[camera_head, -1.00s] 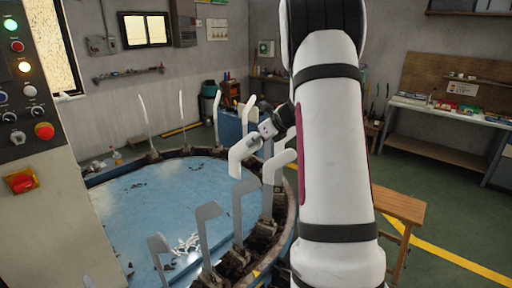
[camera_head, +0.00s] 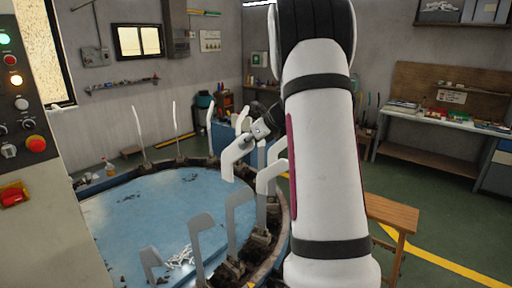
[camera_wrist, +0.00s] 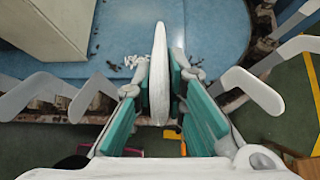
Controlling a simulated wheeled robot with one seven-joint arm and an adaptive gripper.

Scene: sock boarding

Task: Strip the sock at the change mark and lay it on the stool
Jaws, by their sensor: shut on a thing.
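My gripper (camera_head: 254,138) is shut on a white sock (camera_head: 234,158), above the near right rim of the round blue table in the head view. In the wrist view the teal-padded fingers of my gripper (camera_wrist: 160,72) close on both sides of the sock (camera_wrist: 159,98), which shows edge-on as a narrow white shape. I cannot tell whether a form is still inside it. A wooden stool (camera_head: 393,212) stands at the right, partly behind my arm; its top looks bare where it shows.
Upright foot-shaped forms stand around the rim of the blue table (camera_head: 140,210), including a pale one (camera_head: 271,172) close to my gripper and a grey one (camera_head: 200,235). A control cabinet (camera_head: 30,200) is at the left. A workbench (camera_head: 440,122) stands behind the stool.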

